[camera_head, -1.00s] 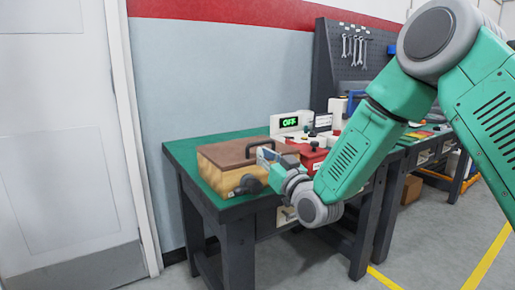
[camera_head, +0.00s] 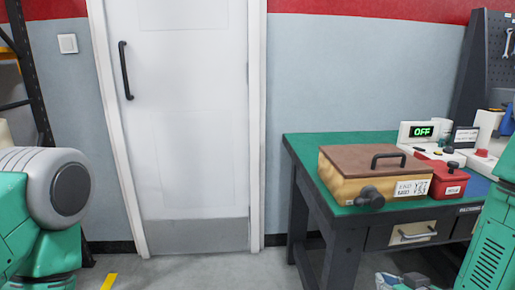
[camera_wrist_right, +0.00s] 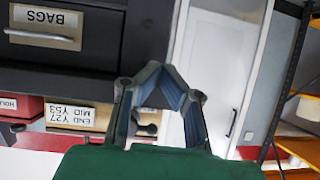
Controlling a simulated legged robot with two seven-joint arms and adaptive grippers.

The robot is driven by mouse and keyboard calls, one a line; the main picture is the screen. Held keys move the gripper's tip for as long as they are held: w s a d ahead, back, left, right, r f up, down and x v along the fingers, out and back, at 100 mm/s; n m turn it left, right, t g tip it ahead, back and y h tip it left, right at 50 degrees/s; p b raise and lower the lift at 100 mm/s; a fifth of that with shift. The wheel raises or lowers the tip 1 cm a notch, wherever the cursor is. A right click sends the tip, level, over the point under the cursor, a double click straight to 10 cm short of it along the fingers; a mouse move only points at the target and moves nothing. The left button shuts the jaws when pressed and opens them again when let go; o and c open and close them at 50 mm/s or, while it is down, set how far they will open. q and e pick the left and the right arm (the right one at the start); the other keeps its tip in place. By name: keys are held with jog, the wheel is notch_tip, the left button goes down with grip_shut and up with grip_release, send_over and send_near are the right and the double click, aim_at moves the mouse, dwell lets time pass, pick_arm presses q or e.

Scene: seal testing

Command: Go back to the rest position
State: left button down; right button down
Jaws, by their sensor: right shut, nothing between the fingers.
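My right gripper (camera_head: 402,283) shows only in part at the bottom edge of the head view, low in front of the bench and apart from everything on it. In the right wrist view my right gripper (camera_wrist_right: 160,74) is shut and empty, with its fingers meeting at the tips. My right forearm (camera_head: 488,245) stands at the right edge of the head view. My left arm (camera_head: 45,210) shows at the left edge, and its gripper is out of view.
The green-topped bench (camera_head: 300,147) carries a tan box with a brown lid (camera_head: 350,158), a red box (camera_head: 450,180) and a display reading OFF (camera_head: 420,131). A drawer labelled BAGS (camera_wrist_right: 45,27) is close in the wrist view. A white door (camera_head: 190,110) stands left; floor before it is clear.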

jog(key=s+f+g+p, duration=0.1)
jog(key=s+f+g, duration=0.3)
jog(key=s, duration=0.5)
jog(key=s+f+g+h+p, duration=0.1)
jog(key=s+f+g, duration=0.3)
jog(key=s, duration=0.6)
jog(key=s+a+f+g+p, duration=0.1)
jog(key=s+f, duration=0.4)
jog(key=s, duration=0.5)
jog(key=g+p, duration=0.1)
jog(key=g, duration=0.1)
jog(key=shift+s+g+h, duration=0.15)
jog(key=shift+g+h, duration=0.25)
jog(key=c, duration=2.2)
grip_release()
